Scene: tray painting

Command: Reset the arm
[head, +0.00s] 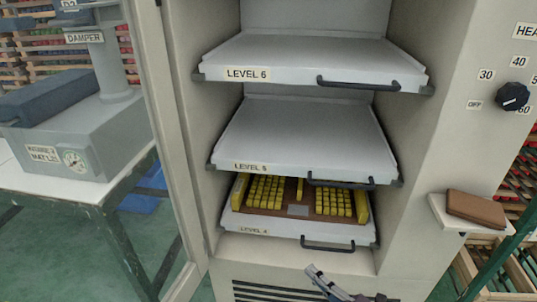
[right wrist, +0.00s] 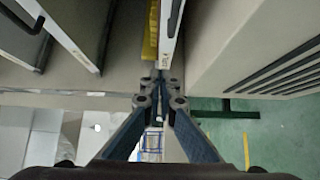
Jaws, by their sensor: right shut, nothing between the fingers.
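My right gripper (head: 316,272) shows at the bottom edge of the head view, in front of the cabinet's lower vent and below the Level 4 shelf. In the right wrist view its two fingers (right wrist: 160,82) meet at the tips, shut with nothing between them. The Level 4 shelf (head: 290,232) bears a brown tray (head: 299,209) with rows of yellow blocks (head: 333,203). The gripper looks apart from the shelf and its black handle (head: 327,246). My left gripper is in neither view.
The Level 5 shelf (head: 300,135) and Level 6 shelf (head: 310,60) above are empty. The open cabinet door (head: 165,120) stands left, before a table with a grey machine (head: 75,135). A brown object (head: 476,208) lies on a small ledge at right.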

